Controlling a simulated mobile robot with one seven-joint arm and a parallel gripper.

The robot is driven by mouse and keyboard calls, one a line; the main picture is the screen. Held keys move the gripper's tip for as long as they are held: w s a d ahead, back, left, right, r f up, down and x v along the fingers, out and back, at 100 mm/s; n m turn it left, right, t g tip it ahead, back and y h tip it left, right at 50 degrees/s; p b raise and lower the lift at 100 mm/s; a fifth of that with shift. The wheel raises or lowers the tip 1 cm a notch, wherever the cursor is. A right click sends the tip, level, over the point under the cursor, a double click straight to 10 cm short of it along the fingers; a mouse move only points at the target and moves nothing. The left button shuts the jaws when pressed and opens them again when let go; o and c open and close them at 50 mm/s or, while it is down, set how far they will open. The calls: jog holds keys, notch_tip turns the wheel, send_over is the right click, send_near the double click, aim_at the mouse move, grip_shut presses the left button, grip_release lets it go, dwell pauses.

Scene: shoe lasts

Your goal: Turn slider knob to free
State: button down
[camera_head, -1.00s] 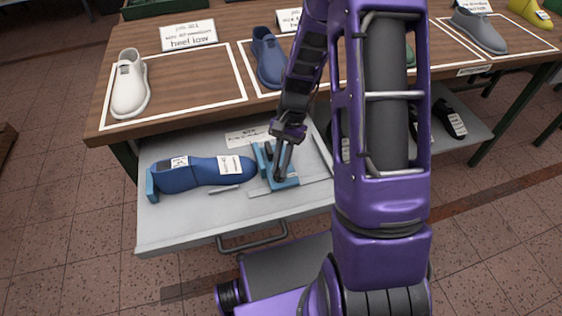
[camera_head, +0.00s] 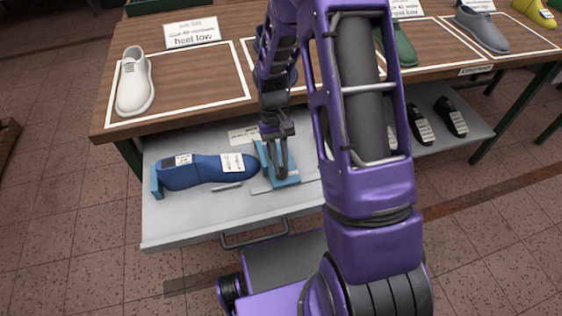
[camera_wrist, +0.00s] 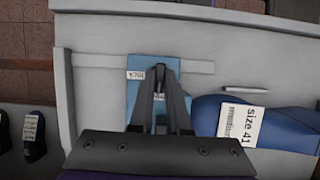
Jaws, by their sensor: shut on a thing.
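The blue slider (camera_head: 293,180) stands on a rail in the grey drawer, at the toe end of a blue shoe last (camera_head: 206,169). In the wrist view the slider (camera_wrist: 134,94) carries a small white label (camera_wrist: 135,75), too small to read surely. My gripper (camera_head: 280,172) reaches down over the slider. In the wrist view its fingertips (camera_wrist: 159,84) close together at the slider's middle, shut on the knob. The fingers hide most of the knob, so I cannot tell which way it points. The last (camera_wrist: 275,128) bears a "size 41" label.
The grey drawer (camera_head: 190,220) is pulled out below a wooden table (camera_head: 200,75). A thin grey stick (camera_head: 227,186) lies beside the last. A white shoe (camera_head: 135,83) stands above on the table. Black lasts (camera_head: 450,117) lie on a lower shelf at right.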

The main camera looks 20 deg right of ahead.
dwell(0.4)
jog(key=c, duration=0.9)
grip_release()
jog(key=p+v, duration=0.1)
jog(key=v, duration=1.6)
jog(key=shift+r+p, duration=0.3)
jog(key=shift+p, duration=0.1)
